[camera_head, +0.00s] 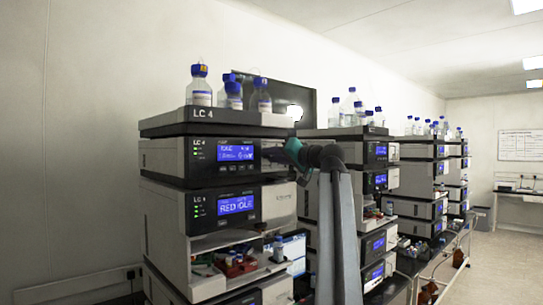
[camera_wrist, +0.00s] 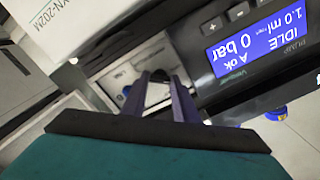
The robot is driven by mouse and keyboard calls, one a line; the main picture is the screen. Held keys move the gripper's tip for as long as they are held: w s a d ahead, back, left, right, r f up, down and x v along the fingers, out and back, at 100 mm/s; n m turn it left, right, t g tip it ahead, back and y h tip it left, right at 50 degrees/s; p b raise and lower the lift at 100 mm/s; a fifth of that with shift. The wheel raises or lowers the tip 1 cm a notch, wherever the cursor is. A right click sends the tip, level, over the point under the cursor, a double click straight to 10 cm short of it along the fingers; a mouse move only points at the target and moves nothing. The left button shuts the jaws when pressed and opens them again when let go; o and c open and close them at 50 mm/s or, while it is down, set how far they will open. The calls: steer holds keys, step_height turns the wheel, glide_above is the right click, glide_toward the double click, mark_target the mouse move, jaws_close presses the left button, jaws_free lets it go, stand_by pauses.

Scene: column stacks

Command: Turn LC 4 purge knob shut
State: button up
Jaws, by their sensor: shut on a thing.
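The LC 4 stack (camera_head: 215,165) stands in the foreground of the head view, with "LC 4" labels on its top tray and modules. Its upper module's blue display (camera_head: 236,153) shows in the wrist view upside down (camera_wrist: 250,42), reading IDLE, 1.0 ml/min and 0 bar. My gripper (camera_head: 287,150) is at the front right of this pump module. In the wrist view, the dark purple fingers of my gripper (camera_wrist: 158,77) reach the pale panel beside the display and are shut on the purge knob. The knob is mostly hidden between the fingers, and its angle cannot be told.
Capped bottles (camera_head: 200,86) stand on top of the stack. Below, an open bay holds small red and blue items (camera_head: 234,262). More instrument stacks (camera_head: 418,170) line the bench to the right, close behind my arm. The floor (camera_head: 490,262) at the far right is clear.

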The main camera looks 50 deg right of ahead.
steer(key=m, duration=0.2)
steer(key=m+p, duration=0.2)
steer(key=m, duration=0.1)
steer(key=shift+r+m, duration=0.25)
steer(key=shift+m, duration=0.05)
steer(key=m+p, duration=0.2)
steer(key=m, duration=0.2)
steer(key=shift+m+p, duration=0.3)
steer(key=shift+p, duration=0.05)
steer(key=shift+f, duration=0.1)
steer(key=o, duration=0.8)
steer(key=shift+w+f, duration=0.1)
steer(key=shift+s+f+b, duration=0.1)
steer(key=shift+s+b, duration=0.2)
steer(key=shift+s, duration=0.45)
steer(key=s+b, duration=0.1)
steer(key=s, duration=0.3)
steer(key=s+b, duration=0.1)
steer(key=s, duration=0.3)
steer(key=s+a+b, duration=0.1)
steer(key=s, duration=0.3)
steer(key=shift+s, duration=0.15)
